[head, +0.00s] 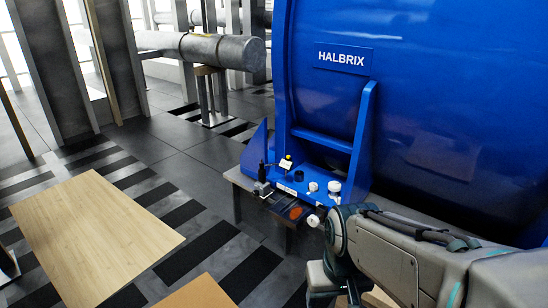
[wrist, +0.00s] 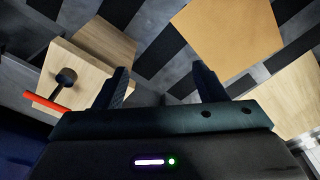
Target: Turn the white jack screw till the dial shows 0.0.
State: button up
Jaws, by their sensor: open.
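On the foot of the blue machine (head: 420,120) in the head view are several small white knobs, including a wide white one (head: 334,187) at the right and a smaller one (head: 313,186) beside it. I cannot tell which is the jack screw.
A pale wooden tabletop (head: 95,235) is at the left. In the wrist view, a wooden surface (wrist: 88,72) at the left has a dark round-headed item (wrist: 66,76) and a red bar (wrist: 46,101) near it. Striped dark floor lies between. A grey pipe (head: 225,50) is at the back.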

aim_at(335, 187)
jog(key=u, duration=1.1)
jog(key=i, duration=1.7)
jog(key=z, duration=2.6)
